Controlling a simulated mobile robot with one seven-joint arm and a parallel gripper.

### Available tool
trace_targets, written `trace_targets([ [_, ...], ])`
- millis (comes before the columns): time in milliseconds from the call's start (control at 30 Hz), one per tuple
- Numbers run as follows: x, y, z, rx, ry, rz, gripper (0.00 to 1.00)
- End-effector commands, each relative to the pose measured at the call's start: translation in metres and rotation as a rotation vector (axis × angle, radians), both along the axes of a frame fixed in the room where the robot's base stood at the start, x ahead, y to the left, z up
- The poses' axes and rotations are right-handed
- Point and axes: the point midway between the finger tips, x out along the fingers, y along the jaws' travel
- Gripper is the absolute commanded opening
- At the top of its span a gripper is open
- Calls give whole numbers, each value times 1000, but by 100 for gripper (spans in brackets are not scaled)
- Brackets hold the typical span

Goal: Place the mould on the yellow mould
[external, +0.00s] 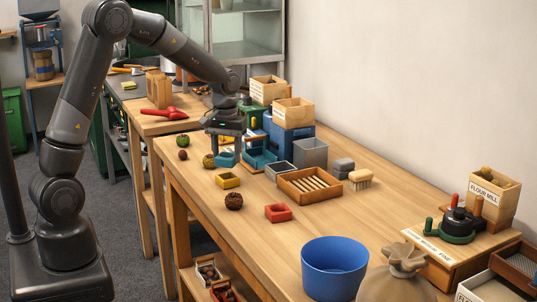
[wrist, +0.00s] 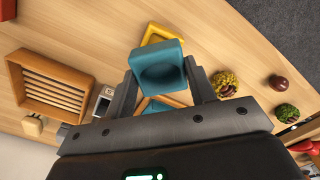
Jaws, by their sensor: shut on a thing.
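My gripper (external: 227,152) points down over the far left part of the wooden table. It is shut on a teal mould (external: 225,159), a square block with a round hollow. In the wrist view the teal mould (wrist: 160,74) sits between the two fingers, hollow facing the camera. The yellow mould (external: 227,181) lies on the table, nearer the external camera than the gripper. In the wrist view the yellow mould (wrist: 163,33) shows beyond the teal one, which partly covers it. The teal mould appears raised off the table; its exact height I cannot tell.
A red mould (external: 278,213) and a dark brown ball (external: 234,201) lie nearer the camera. Several chestnuts or husks, one yellow-green (wrist: 225,82), lie beside the gripper. A slatted wooden tray (external: 310,187) and a grey bin (external: 310,154) stand to the right. A blue tub (external: 334,268) stands in front.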

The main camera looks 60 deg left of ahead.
Motion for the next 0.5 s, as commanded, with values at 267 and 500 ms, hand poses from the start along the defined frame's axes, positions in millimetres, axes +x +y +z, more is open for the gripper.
trace_targets([
  [267, 0, -1, -34, -1, 1, 1, 26],
  [500, 0, -1, -34, 0, 0, 0, 26],
])
